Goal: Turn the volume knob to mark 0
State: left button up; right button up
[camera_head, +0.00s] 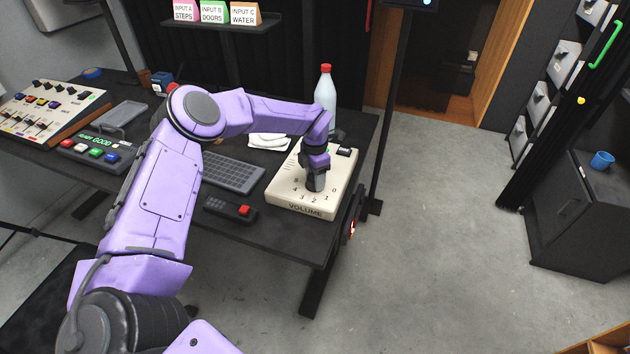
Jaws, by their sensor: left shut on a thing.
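A cream box (284,199) labelled VOLUME sits at the right end of the dark table. Its face carries printed numbers, of which 0, 1, 2, 3 and some higher ones show around the middle. My left gripper (315,184) points down onto the middle of this box, shut on the volume knob. The gripper and wrist cover the knob, so I cannot tell which mark it points to. The 0 mark (334,190) is on the right side of the dial. My right gripper is not in view.
A bottle with a red cap (325,88) stands behind the box. A keyboard (232,173) and a black device with a red button (231,209) lie to its left. A mixer panel (45,112) stands far left. Open floor (430,240) lies right of the table.

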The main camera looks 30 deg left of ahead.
pick_arm(q)
jog(key=n+b, duration=0.5)
jog(key=n, duration=0.1)
jog(key=shift+f, duration=0.2)
jog(key=n+b, duration=0.3)
jog(key=n, duration=0.2)
jog(key=shift+r, duration=0.15)
jog(key=shift+r+n, duration=0.1)
jog(key=shift+n, duration=0.3)
jog(key=o, duration=1)
jog(key=shift+o, duration=0.2)
notch_tip(320, 180, up, 10)
jog(key=shift+r+b, duration=0.25)
jog(key=shift+b, duration=0.05)
